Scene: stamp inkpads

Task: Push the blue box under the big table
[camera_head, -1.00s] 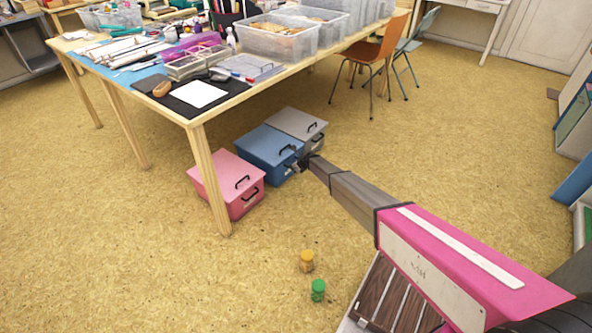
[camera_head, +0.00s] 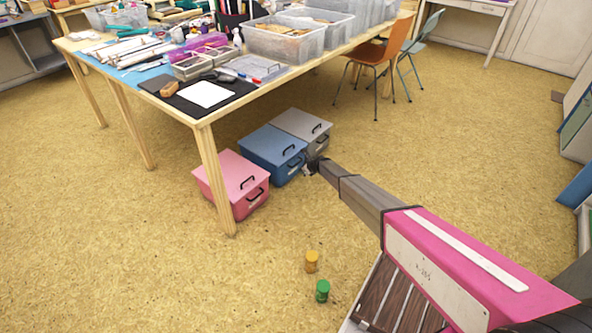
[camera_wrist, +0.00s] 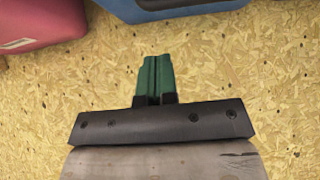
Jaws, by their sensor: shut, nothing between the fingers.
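The blue box (camera_head: 268,146) stands on the floor beside the big table (camera_head: 225,108), between a pink box and a grey box. Its lid and handled front are visible in the head view, and its lower edge shows at the top of the wrist view (camera_wrist: 180,6). How far it lies under the tabletop is hard to tell. My gripper (camera_head: 309,168) is low, just off the right end of the blue box's front. In the wrist view its green fingers (camera_wrist: 157,72) are together and empty, pointing toward the blue box with bare floor between.
The pink box (camera_head: 228,175) stands left of the blue one, behind the near table leg (camera_head: 216,185). The grey box (camera_head: 300,122) is on the right. Yellow (camera_head: 311,261) and green (camera_head: 322,291) small jars stand on the floor. An orange chair (camera_head: 392,52) is farther back.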

